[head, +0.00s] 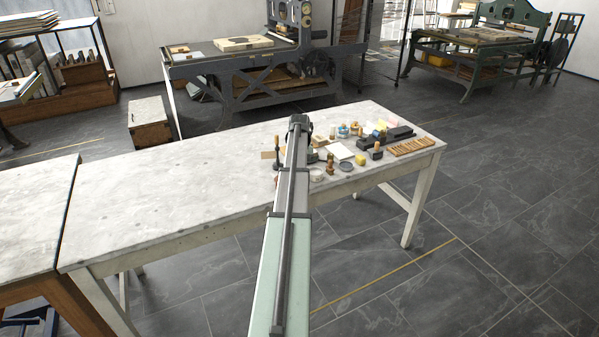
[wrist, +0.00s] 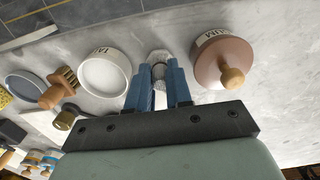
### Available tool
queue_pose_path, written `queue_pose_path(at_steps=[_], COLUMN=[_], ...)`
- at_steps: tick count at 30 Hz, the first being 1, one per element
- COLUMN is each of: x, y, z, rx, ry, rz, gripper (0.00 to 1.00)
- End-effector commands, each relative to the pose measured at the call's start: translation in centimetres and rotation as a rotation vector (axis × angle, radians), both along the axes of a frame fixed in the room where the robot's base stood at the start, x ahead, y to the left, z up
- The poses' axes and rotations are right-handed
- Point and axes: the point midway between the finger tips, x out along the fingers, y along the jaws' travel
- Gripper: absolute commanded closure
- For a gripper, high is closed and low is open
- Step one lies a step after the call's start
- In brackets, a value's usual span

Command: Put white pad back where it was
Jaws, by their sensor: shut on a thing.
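In the wrist view, my gripper (wrist: 158,74) has its blue fingers closed around a small pale, rounded thing, which looks like the white pad (wrist: 160,56). Only its top shows; the fingers hide the rest. It is between a white round dish with lettering (wrist: 105,76) on the left and a brown lidded pot with a wooden knob (wrist: 222,62) on the right. I cannot tell whether the pad touches the table. In the head view, my arm reaches over the table and hides the pad and fingertips.
The stone-topped table (head: 160,180) is bare on its left half. In the wrist view, a wooden-handled brush (wrist: 60,88) and a blue-grey dish (wrist: 25,86) are left of the white dish. In the head view, a white sheet (head: 340,151) and wooden strips (head: 411,146) are on the right.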

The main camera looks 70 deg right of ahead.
Motion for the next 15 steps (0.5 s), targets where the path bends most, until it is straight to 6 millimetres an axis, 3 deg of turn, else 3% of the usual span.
queue_pose_path(at_steps=[10,11,15], x=[0.0,0.01,0.0], y=[0.0,-0.01,-0.01], z=[-0.24,-0.22,-0.19], rx=[0.0,0.0,0.0], ry=[0.0,0.0,0.0], rz=[0.0,0.0,0.0], gripper=[1.0,0.79,0.65])
